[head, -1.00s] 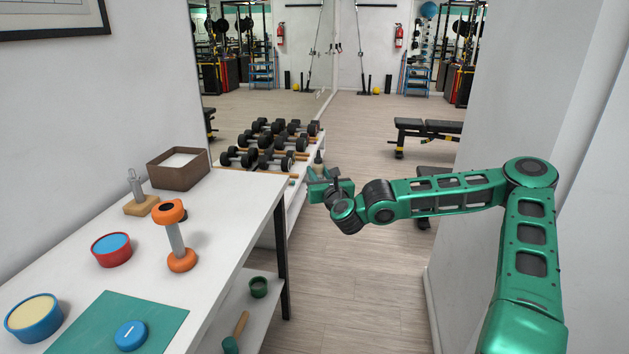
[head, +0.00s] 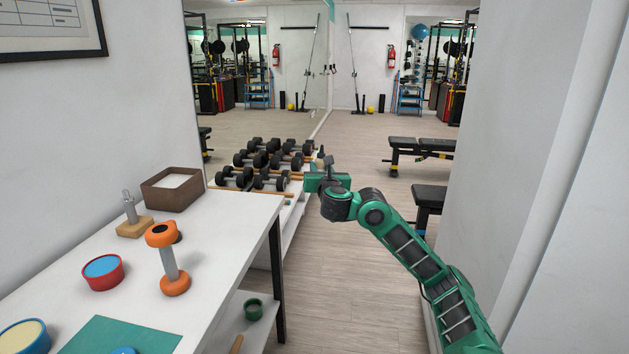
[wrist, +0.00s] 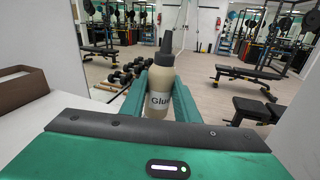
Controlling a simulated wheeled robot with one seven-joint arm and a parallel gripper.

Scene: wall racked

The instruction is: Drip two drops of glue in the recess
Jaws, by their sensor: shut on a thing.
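My gripper (head: 322,180) is shut on a beige glue bottle (wrist: 158,104) with a dark nozzle cap. In the wrist view the bottle stands upright between the green fingers, and its label reads "Glue". In the head view the dark nozzle (head: 320,153) shows just above my gripper. My gripper is beyond the far right corner of the white table (head: 222,235), over the floor side. A blue disc (head: 123,350) on the green mat (head: 150,338) is mostly cut off by the bottom edge. I cannot tell which thing holds the recess.
The table holds a brown box (head: 173,190), a wooden block with a metal post (head: 135,227), an orange-ended stand (head: 170,265), a red-rimmed blue tub (head: 102,272) and a blue-rimmed tub (head: 22,338). Dumbbells (head: 265,160) stand behind. A wall is close on the right.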

